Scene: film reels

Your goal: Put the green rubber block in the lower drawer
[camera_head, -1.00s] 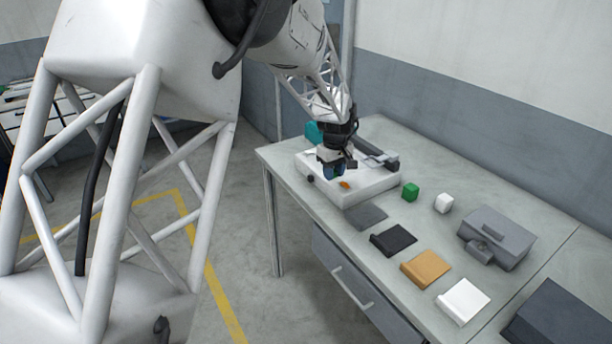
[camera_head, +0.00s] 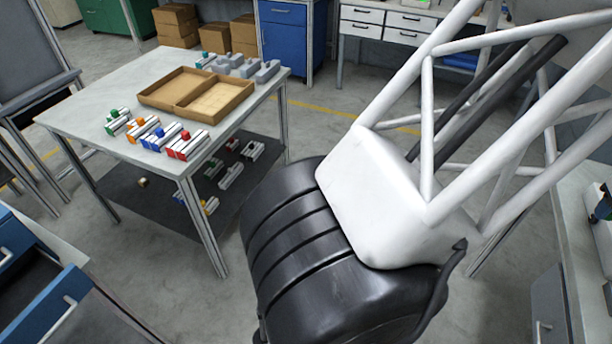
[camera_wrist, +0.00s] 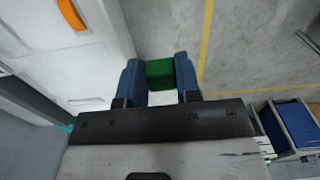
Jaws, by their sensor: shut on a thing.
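The green rubber block (camera_wrist: 160,73) is between the blue fingers of my gripper (camera_wrist: 158,80) in the wrist view. The gripper is shut on it, with a finger touching each side. A pale surface lies behind to the left and grey floor to the right. In the head view, a blue drawer unit (camera_head: 20,240) stands at the lower left. Its lower drawer (camera_head: 48,312) appears pulled out, with a dark interior, and the frame edge cuts it off. The block is not clearly visible in the head view.
My arm fills the head view's right half. A table (camera_head: 85,95) holds a cardboard tray (camera_head: 170,112) and several coloured parts. A grey bench drawer (camera_head: 548,305) is at the right edge. A blue unit (camera_wrist: 298,125) shows at lower right in the wrist view. Floor between furniture is open.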

